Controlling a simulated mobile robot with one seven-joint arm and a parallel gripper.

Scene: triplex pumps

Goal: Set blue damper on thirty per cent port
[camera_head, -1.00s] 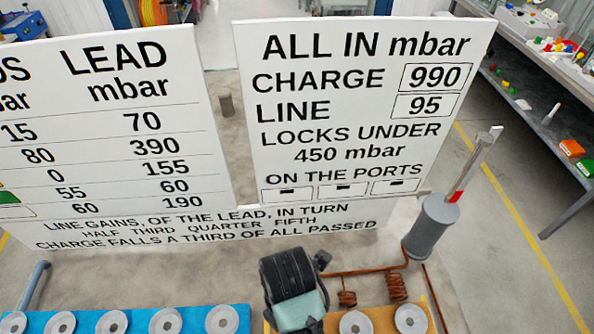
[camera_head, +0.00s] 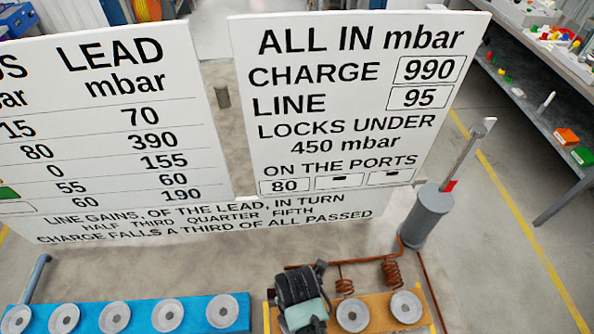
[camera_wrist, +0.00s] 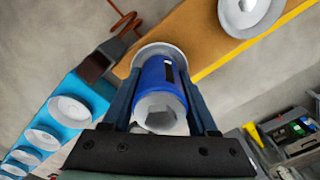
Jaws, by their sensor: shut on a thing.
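The blue damper (camera_wrist: 165,82) is a blue cylinder with a black strip and a pale hexagonal end, seen in the wrist view. My gripper (camera_wrist: 158,72) is shut on it, one finger on each side. The damper's far end is at a pale round port (camera_wrist: 148,50) on the orange board; whether it is fully seated is hidden. In the head view my gripper (camera_head: 305,312) covers the board's left port and hides the damper. Two bare ports, a middle one (camera_head: 353,313) and a right one (camera_head: 406,307), show beside it. No percentage marks are legible.
A blue board (camera_head: 130,325) with several empty round seats lies to the left. A grey cylinder with a lever (camera_head: 428,215) and copper coils (camera_head: 391,273) stand behind the ports. The white sign (camera_head: 350,100) reads charge 990, line 95, and 80 in its first port box.

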